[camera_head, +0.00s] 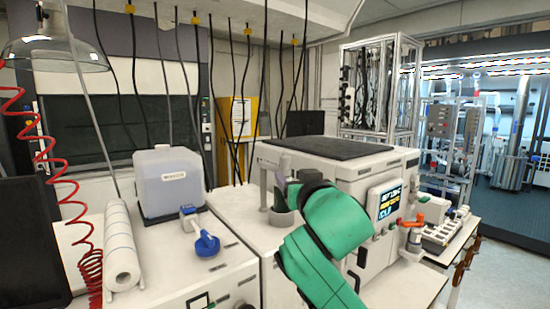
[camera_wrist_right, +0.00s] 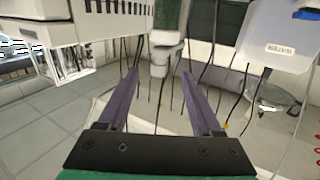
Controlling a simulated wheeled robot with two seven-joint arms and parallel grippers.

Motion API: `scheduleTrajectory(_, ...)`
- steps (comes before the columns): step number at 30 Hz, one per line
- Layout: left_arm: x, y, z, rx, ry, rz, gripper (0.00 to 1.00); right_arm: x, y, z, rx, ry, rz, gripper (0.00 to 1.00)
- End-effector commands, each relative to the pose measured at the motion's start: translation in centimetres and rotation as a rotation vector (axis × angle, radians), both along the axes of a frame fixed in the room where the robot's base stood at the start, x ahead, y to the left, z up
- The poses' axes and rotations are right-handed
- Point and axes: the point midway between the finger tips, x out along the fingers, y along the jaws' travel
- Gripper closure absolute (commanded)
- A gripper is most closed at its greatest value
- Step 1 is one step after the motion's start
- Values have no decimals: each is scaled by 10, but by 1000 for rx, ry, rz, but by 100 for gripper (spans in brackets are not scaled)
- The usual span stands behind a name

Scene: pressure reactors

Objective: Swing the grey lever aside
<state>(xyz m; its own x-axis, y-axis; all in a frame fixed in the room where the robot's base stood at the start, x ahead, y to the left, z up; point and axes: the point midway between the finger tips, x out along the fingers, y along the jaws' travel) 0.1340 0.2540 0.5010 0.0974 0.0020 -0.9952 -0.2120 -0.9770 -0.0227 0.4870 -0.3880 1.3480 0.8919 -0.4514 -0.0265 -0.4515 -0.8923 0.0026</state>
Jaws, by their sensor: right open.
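A grey lever (camera_head: 264,189) stands upright at the front left of the white reactor housing, beside a round grey collar (camera_head: 283,216). In the right wrist view a light grey part, which looks like the lever (camera_wrist_right: 160,56), shows between and beyond my fingertips, below a dark green shape. My right gripper (camera_head: 285,166) is close to the lever's right side in the head view, partly hidden behind my own green arm. In the wrist view its two purple fingers (camera_wrist_right: 158,73) are spread apart, with nothing clamped between them. I cannot tell whether they touch the lever. My left gripper is out of view.
A white reactor housing (camera_head: 335,163) with a lit screen (camera_head: 386,203) stands behind my right arm. A translucent jug (camera_head: 169,180), a blue-handled valve (camera_head: 206,243) and a white roll (camera_head: 120,250) are on the left. Dark cables (camera_head: 232,90) hang behind.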

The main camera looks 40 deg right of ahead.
Motion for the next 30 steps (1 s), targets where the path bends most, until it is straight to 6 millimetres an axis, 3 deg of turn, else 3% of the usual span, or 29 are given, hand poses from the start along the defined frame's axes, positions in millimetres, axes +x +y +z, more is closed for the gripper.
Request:
scheduleTrajectory(3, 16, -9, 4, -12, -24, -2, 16, 5, -4, 6, 1, -12, -4, 33)
scheduleTrajectory(5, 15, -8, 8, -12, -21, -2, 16, 13, -9, 6, 1, -9, -4, 33)
scheduleTrajectory(12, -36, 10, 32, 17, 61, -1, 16, 69, -37, 8, 1, -5, -5, 33)
scheduleTrajectory(14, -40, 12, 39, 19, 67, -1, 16, 83, -44, 8, 1, -5, -4, 33)
scheduleTrajectory(18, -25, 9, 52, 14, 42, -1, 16, 111, -58, 6, 1, -7, -4, 33)
scheduleTrajectory(23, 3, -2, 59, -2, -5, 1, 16, 127, -66, 2, 0, -7, -2, 33)
scheduleTrajectory(30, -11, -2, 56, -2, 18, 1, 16, 129, -66, 0, -1, -8, -1, 33)
